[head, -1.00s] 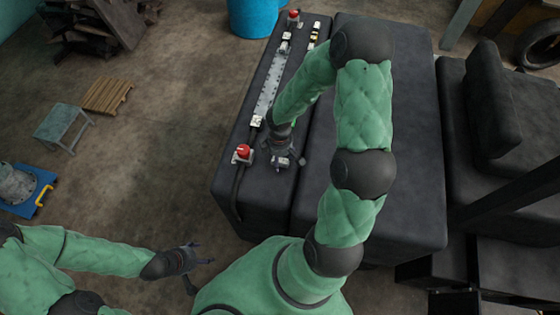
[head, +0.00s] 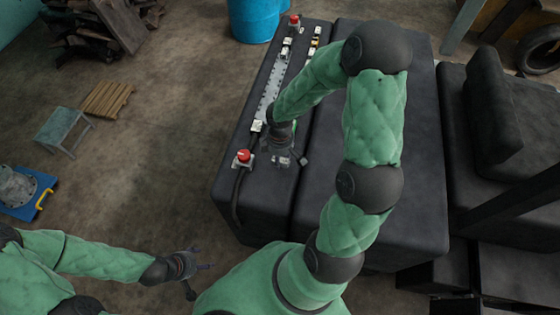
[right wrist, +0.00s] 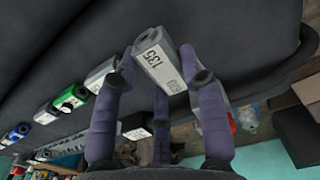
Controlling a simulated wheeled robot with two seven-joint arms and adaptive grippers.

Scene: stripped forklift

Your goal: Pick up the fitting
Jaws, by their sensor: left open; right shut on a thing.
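The fitting (right wrist: 160,62) is a light grey block marked "135", with an end opening. In the right wrist view it sits tilted between the purple fingertips of my right gripper (right wrist: 163,72), which is shut on it. In the head view my right gripper (head: 284,161) is over the dark machine cover (head: 262,190), beside a red button; the fitting is mostly hidden there, and its height above the cover is hard to tell. My left gripper (head: 199,279) is open and empty, over the floor left of the machine.
A red button (head: 243,156), a long metal strip (head: 270,92) and another red button (head: 294,20) lie along the cover. Several similar fittings, one green (right wrist: 70,98) and one blue (right wrist: 18,133), show in the right wrist view. A small stool (head: 64,127) and pallet (head: 106,98) stand on the floor at left.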

